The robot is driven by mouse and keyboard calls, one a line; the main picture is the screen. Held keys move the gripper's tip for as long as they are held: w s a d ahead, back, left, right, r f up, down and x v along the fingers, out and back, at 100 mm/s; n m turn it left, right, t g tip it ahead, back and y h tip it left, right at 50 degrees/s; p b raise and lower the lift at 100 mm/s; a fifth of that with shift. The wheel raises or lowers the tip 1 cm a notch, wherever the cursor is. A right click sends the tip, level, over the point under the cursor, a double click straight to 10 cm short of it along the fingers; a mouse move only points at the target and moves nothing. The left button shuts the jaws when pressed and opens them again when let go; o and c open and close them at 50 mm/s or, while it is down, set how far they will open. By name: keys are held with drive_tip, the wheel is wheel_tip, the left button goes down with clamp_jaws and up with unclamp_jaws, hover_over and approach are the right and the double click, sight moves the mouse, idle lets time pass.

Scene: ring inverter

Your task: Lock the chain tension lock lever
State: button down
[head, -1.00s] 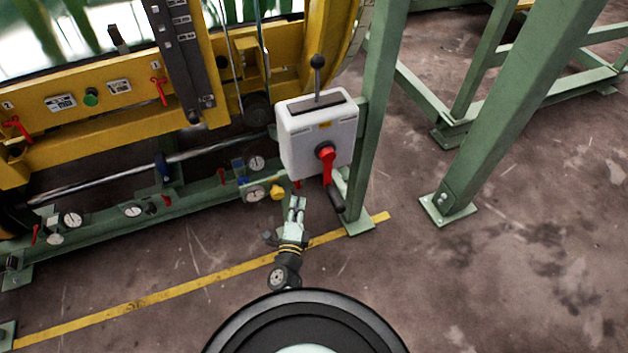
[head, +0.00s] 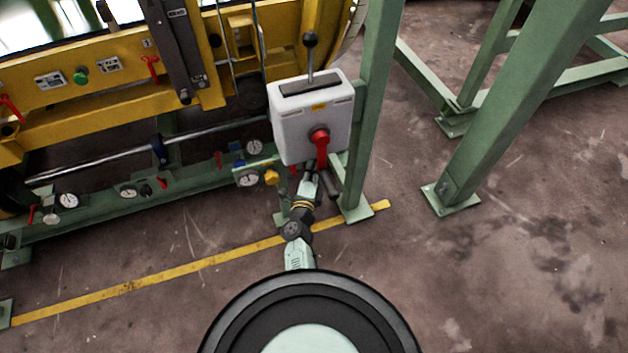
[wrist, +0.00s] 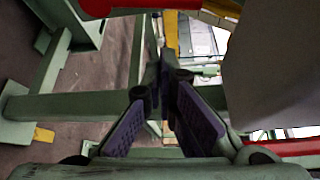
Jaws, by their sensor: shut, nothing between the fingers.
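A white control box (head: 312,118) is fixed to a green post. It has a red lever (head: 322,150) hanging down on its front and a black-knobbed stick (head: 310,50) on top. Smaller red levers sit on the yellow frame (head: 152,66) and along the lower green rail. No label shows which one is the chain tension lock lever. My gripper (head: 311,178) is just below the box, near the red lever's lower end; contact cannot be told. In the wrist view my gripper (wrist: 162,72) is shut and empty, with a red part (wrist: 120,6) above and a grey surface (wrist: 280,70) at right.
The green post (head: 370,110) stands right beside the box, with its foot on the floor. A slanted green beam (head: 500,110) stands farther right. Floor between the supports is open.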

drive_tip(key=a, duration=0.3)
drive_tip(key=shift+s+r+p, duration=0.25)
drive_tip(key=shift+r+p, duration=0.05)
drive_tip(key=shift+f, duration=0.1)
drive_tip(key=shift+s+a+r+n+t+b, duration=0.1)
drive_tip(key=shift+a+n+t+b, duration=0.1)
drive_tip(key=shift+a+n+b, duration=0.2)
drive_tip(key=shift+s+a+r+n+t+b, duration=0.1)
drive_tip(key=shift+a+n+t+b, duration=0.1)
drive_tip(key=shift+a+n+b, duration=0.15)
drive_tip(key=shift+w, duration=0.1)
